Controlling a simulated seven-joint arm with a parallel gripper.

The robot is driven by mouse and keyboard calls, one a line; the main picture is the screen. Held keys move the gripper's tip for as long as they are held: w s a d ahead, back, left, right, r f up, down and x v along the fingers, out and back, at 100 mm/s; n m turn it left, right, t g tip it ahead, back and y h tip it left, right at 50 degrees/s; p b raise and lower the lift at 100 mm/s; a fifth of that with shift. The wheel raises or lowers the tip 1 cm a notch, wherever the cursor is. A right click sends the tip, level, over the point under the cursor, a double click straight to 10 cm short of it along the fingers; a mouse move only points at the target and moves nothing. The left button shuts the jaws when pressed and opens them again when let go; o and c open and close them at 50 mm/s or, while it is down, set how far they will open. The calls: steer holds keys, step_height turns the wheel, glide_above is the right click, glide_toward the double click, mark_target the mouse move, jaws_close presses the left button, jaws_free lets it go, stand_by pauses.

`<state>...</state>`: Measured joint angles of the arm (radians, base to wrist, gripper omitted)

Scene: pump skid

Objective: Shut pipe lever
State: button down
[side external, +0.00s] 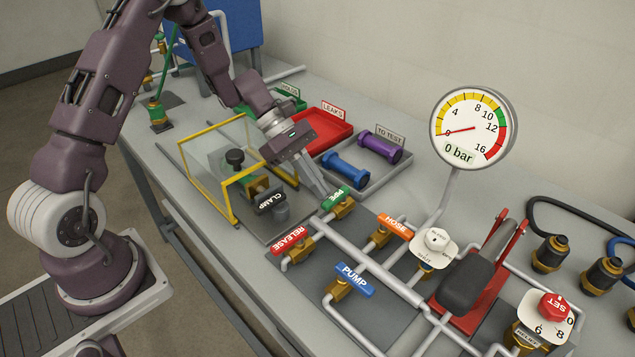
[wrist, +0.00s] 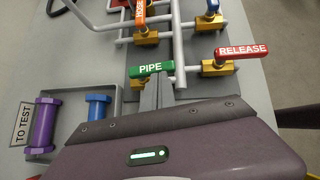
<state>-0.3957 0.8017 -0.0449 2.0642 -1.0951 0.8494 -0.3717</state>
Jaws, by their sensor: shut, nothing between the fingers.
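The pipe lever is a green handle marked PIPE (side external: 337,198) on a brass valve, in the middle of the side view. In the wrist view the green pipe lever (wrist: 151,69) lies crosswise just beyond my fingertips, with its brass valve partly hidden behind the fingers. My gripper (side external: 326,197) is shut and empty, its fingers angled down with the tips at or very near the lever's left end. In the wrist view my gripper (wrist: 158,84) overlaps the lever's near edge. I cannot tell whether it touches.
Near the pipe lever are the red release lever (side external: 291,242), orange hose lever (side external: 395,226) and blue pump lever (side external: 355,280). A clamp station with a yellow-framed guard (side external: 235,217) stands left. A grey tray (side external: 375,185) holds blue and purple cylinders. The gauge (side external: 472,128) reads 0 bar.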

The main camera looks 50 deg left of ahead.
mark_target(329, 204)
steer(key=shift+s+d+n+t, duration=0.3)
steer(key=shift+d+n+t, duration=0.15)
steer(key=shift+n, duration=0.25)
steer(key=shift+s+d, duration=0.3)
steer(key=shift+d, duration=1.5)
steer(key=shift+w+d, duration=0.25)
steer(key=shift+d, duration=0.25)
steer(key=shift+w+d, duration=0.2)
steer(key=shift+d, duration=0.3)
steer(key=shift+w+a, duration=0.1)
steer(key=shift+a, duration=0.05)
steer(key=shift+w+a, duration=0.45)
steer(key=shift+w, duration=0.05)
